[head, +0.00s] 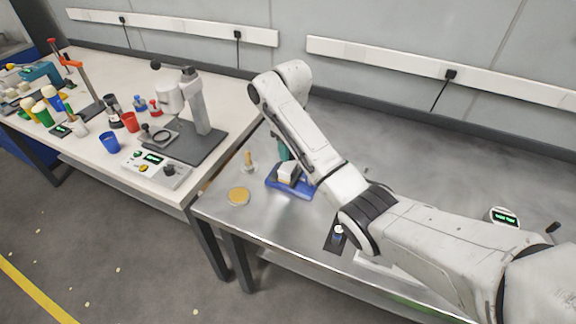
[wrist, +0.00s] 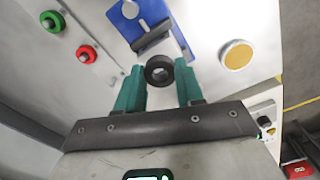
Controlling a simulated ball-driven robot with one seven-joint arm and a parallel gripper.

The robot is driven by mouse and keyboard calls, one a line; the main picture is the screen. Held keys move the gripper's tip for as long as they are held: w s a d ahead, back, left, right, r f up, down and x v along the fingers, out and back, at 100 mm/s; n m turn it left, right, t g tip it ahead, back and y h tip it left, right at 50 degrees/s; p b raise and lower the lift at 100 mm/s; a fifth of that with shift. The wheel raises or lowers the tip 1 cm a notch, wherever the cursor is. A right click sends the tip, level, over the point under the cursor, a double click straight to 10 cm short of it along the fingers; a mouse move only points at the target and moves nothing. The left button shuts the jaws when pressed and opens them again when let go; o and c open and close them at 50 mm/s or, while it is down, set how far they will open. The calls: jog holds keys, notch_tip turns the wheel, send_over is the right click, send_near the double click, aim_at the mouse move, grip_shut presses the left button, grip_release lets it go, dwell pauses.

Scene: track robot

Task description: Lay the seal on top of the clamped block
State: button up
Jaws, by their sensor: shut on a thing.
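The seal is a black ring (wrist: 159,70) held between the tips of my gripper's teal fingers (wrist: 160,84) in the wrist view. In the head view one teal finger of my gripper (head: 283,150) shows behind my arm, and the seal is hidden there. The blue clamp (head: 290,187) stands on the steel table with a pale block (head: 288,171) in it. In the wrist view the blue clamp (wrist: 128,24) lies just beyond the seal; the seal and block look apart, though the block is partly hidden.
A yellow disc (head: 238,197) and a wooden-handled tool (head: 248,160) stand left of the clamp. Green (wrist: 52,20) and red (wrist: 86,54) buttons show in the wrist view. A white bench (head: 100,75) with a press, cups and bottles adjoins the table at left.

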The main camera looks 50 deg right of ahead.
aim_at(288, 166)
jog(key=shift+w+d+f, duration=0.1)
jog(key=shift+w+f, duration=0.25)
jog(key=shift+w+f+p, duration=0.2)
jog(key=shift+f+p, duration=0.15)
jog(key=shift+f, duration=1.4)
jog(key=shift+f, duration=0.1)
jog(key=o, duration=1)
notch_tip(288, 166, up, 11)
jog(key=p, duration=0.3)
jog(key=shift+f, duration=0.2)
jog(key=shift+r+p, duration=0.85)
jog(key=shift+p, duration=0.05)
jog(key=shift+f, duration=0.1)
